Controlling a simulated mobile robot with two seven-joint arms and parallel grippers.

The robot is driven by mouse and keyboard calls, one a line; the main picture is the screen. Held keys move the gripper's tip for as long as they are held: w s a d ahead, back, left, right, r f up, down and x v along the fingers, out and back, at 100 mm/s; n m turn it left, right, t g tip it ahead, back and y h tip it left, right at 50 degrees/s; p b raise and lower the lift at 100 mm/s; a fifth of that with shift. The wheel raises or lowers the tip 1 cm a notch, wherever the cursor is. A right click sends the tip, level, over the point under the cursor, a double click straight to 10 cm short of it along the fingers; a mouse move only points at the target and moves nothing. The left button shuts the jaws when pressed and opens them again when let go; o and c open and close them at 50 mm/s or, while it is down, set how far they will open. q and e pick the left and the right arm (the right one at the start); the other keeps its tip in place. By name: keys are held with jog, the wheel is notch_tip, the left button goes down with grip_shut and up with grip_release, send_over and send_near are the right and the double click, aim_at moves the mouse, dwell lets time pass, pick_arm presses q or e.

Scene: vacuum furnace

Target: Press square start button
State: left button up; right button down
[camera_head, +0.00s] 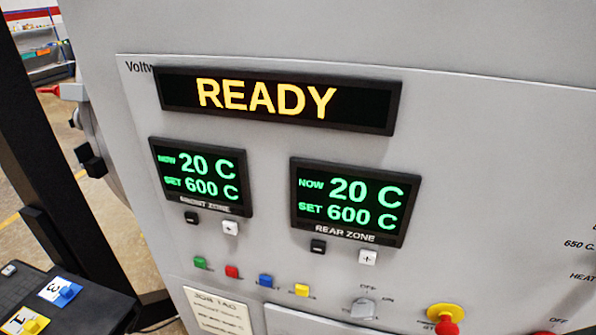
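The furnace panel (300,160) is light grey and fills most of the head view. Below its displays is a row of small coloured buttons: green (200,263), red (232,271), blue (265,280) and yellow (301,290). Their labels are too small to read, so I cannot tell from the text which one is start. The top display (275,100) reads READY. The front zone display (201,176) and rear zone display (355,202) each read NOW 20 C, SET 600 C. Neither of my grippers is in view.
Small black and white keys sit under each zone display. Right of the buttons are a grey rotary knob (363,308) and a red-and-yellow emergency stop (446,318). A tag card (218,312) hangs below the buttons. A black surface with numbered tags (60,291) is at lower left.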

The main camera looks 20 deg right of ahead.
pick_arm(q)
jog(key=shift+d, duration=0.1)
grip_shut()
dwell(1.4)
